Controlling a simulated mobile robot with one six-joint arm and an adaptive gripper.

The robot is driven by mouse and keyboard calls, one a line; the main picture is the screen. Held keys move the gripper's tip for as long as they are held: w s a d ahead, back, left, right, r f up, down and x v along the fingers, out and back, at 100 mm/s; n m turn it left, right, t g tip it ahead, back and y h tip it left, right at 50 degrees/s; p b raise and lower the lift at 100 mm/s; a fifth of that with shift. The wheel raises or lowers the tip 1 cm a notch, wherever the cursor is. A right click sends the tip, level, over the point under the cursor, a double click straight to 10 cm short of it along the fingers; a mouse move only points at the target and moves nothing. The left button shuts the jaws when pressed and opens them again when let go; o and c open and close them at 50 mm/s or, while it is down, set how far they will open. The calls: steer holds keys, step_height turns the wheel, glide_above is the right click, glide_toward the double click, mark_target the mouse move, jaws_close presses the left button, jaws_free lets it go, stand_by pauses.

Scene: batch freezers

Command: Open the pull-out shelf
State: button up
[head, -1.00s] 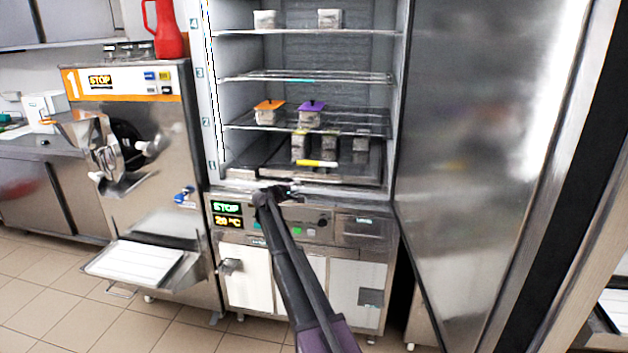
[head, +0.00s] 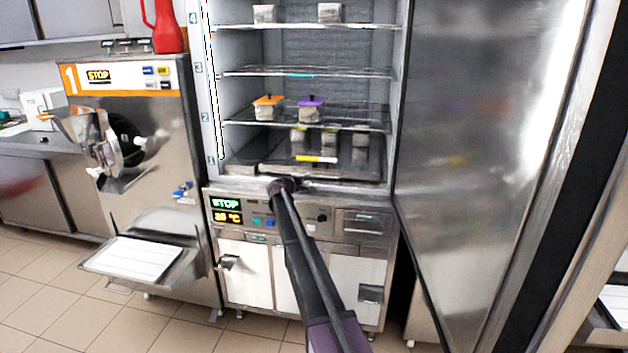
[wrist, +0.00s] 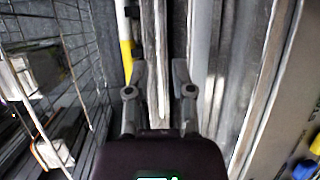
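The open freezer cabinet holds several numbered shelf levels. The lowest pull-out shelf (head: 245,168) is a dark tray at level 1, with a yellow-and-white strip (head: 316,159) and several containers on or above it. My gripper (head: 284,184) is at the cabinet's lower front edge, just below and in front of this shelf. In the wrist view my gripper (wrist: 159,72) has its two fingers apart, with a pale metal edge (wrist: 152,45) running between them. The yellow-and-white strip (wrist: 125,55) lies just left of the left finger. Whether the fingers touch the metal is unclear.
The open steel door (head: 480,150) fills the right side. A wire shelf (head: 365,117) above carries orange- and purple-lidded containers. The control panel (head: 340,222) is below my gripper. A batch freezer machine (head: 150,215) stands at the left.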

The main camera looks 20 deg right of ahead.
mark_target(315, 176)
steer(key=shift+b+x, duration=0.45)
steer(key=shift+x, duration=2.6)
